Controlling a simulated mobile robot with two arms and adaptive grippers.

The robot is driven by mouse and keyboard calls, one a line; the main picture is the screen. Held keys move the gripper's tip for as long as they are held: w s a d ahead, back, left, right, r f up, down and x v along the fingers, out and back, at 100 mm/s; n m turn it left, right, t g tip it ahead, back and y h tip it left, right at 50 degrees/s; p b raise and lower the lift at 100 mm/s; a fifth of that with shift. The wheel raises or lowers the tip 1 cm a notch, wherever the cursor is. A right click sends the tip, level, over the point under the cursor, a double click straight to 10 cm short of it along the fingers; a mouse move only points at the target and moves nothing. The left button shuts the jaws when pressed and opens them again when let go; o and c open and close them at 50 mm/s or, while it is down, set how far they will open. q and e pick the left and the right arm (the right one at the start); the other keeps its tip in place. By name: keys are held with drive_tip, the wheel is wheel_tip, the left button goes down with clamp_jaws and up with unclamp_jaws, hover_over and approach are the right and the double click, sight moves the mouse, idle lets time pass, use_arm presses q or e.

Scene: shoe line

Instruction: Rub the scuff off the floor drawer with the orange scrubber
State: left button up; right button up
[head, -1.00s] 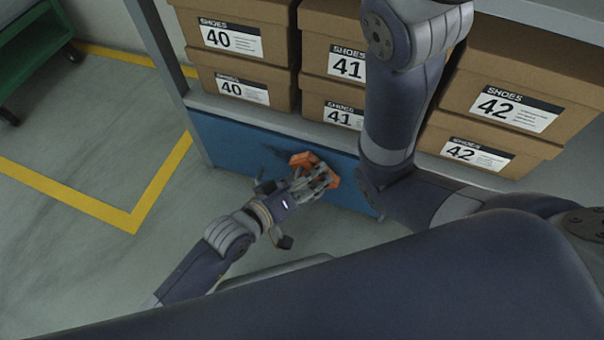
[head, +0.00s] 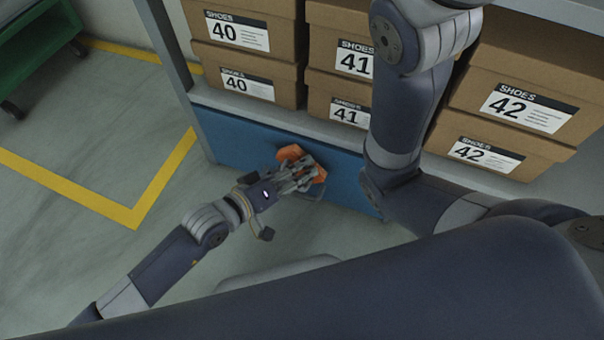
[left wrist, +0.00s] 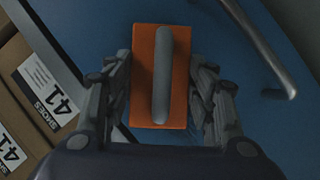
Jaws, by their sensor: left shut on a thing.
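The orange scrubber (head: 290,153) has a grey bar handle. It also shows in the left wrist view (left wrist: 145,80). My left gripper (head: 304,172) is shut on the scrubber, its fingers on both sides of it. The scrubber is at the front of the blue floor drawer (head: 230,140), under the shelf; I cannot tell whether it is touching. The drawer also shows in the left wrist view (left wrist: 245,110). The scuff cannot be made out clearly; the scrubber and gripper cover part of the drawer front. My right gripper is not in view.
A grey drawer handle (left wrist: 265,52) is beside the scrubber. Shoe boxes (head: 240,55) stand on the shelf above the drawer. My other arm hangs before the drawer's right end. A green cart (head: 35,50) is far left; the floor between has yellow lines (head: 165,180).

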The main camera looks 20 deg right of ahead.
use_arm(q)
drive_tip(key=shift+w+a+b, duration=0.55)
drive_tip(key=shift+w+a, duration=0.45)
drive_tip(key=shift+a, duration=0.05)
drive_tip(key=shift+w+a+f+b, duration=0.1)
drive_tip(key=shift+w+a+b, duration=0.25)
drive_tip(key=shift+a+b, duration=0.2)
drive_tip(key=shift+w+a+b, duration=0.35)
drive_tip(key=shift+a+b, duration=0.05)
drive_tip(key=shift+a, duration=0.2)
drive_tip(key=shift+w+a, duration=0.25)
drive_tip(key=shift+a, duration=0.15)
drive_tip(key=w+a+b, duration=0.1)
drive_tip(key=a+b, duration=0.1)
drive_tip(key=b, duration=0.1)
drive_tip(key=shift+w+f, duration=0.1)
drive_tip(key=shift+w, duration=0.3)
drive_tip(key=shift+w+a+r+b, duration=0.2)
drive_tip(key=shift+w+a+b, duration=0.1)
drive_tip(key=shift+b, duration=0.2)
drive_tip(key=shift+r, duration=0.1)
drive_tip(key=s+a, duration=0.3)
drive_tip(key=s, duration=0.2)
drive_tip(key=shift+a+p, duration=0.25)
drive_tip(key=shift+p, duration=0.2)
